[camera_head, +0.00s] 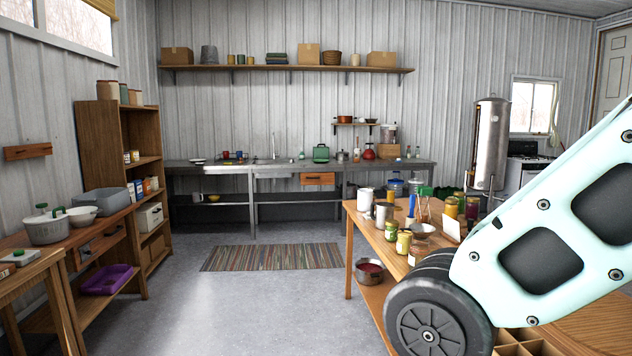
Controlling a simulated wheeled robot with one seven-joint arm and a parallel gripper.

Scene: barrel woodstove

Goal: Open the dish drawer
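A wooden drawer (318,179) with a small dark handle sits under the metal counter (225,168) along the back wall, right of the sink. Its front looks flush, so it appears shut. A second wooden drawer front (101,244) with a dark handle is under the left side table (118,217). It also looks shut, seen at a slant. No label shows which one is the dish drawer. My pale arm fills the lower right of the head view, well in front of the back counter. My gripper is out of view.
A wooden table (350,216) with jars and cans stands at the right, partly hidden behind my arm. A striped rug (272,257) lies on the open grey floor before the counter. A tall wooden shelf (103,150) stands at the left. The middle floor is clear.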

